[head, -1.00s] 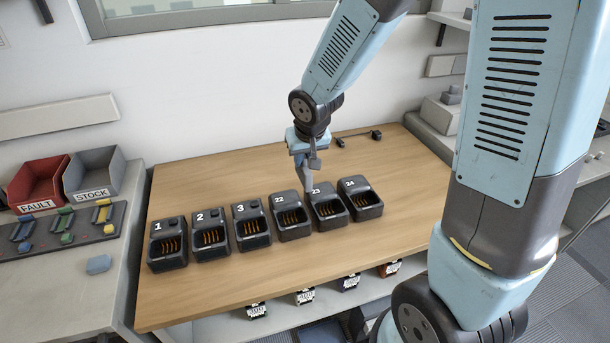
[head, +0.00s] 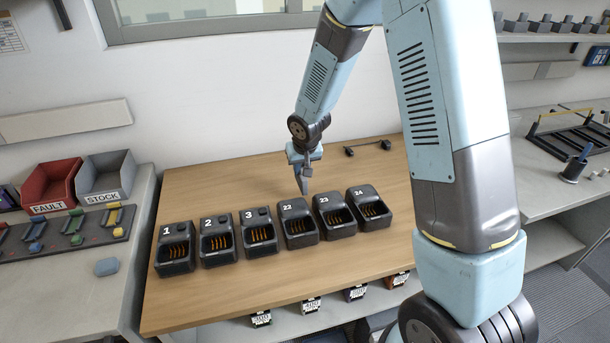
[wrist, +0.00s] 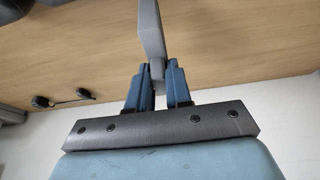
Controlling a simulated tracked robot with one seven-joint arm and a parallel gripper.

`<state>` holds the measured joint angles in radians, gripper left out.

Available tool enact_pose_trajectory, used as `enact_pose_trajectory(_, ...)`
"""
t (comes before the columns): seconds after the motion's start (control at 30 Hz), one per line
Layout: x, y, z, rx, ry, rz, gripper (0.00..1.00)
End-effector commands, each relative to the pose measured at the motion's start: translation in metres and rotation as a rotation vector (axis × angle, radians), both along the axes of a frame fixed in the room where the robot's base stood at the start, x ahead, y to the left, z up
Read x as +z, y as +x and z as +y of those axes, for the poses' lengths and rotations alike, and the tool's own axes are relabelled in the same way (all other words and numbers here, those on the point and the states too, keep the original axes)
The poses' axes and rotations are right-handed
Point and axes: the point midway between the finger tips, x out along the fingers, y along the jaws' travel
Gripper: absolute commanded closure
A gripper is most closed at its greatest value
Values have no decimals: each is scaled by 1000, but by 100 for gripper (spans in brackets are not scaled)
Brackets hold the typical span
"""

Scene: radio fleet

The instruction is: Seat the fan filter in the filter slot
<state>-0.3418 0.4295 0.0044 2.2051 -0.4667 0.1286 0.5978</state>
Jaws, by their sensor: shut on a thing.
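My gripper (wrist: 158,78) is shut on a flat grey piece (wrist: 150,30), which I take to be the fan filter. It stands out beyond the two blue fingers in the wrist view. In the head view my gripper (head: 302,163) is above the wooden table, behind charger 22 (head: 297,222). The grey piece (head: 302,183) hangs below it, narrow and near upright; I cannot tell its height above the table. I cannot pick out the filter slot in either view.
Several black chargers stand in a row along the wooden table (head: 200,300). A black cable with plugs (head: 367,147) lies behind. Red FAULT (head: 50,185) and grey STOCK (head: 103,177) bins stand left. A black rack (head: 575,140) stands on the right bench.

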Motion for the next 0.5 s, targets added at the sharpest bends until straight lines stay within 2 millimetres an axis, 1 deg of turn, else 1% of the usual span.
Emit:
enact_pose_trajectory(0.13,-8,5,1,1,-1,2,100)
enact_pose_trajectory(0.33,-34,4,1,1,-2,3,100)
enact_pose_trajectory(0.5,-37,5,1,-1,0,0,100)
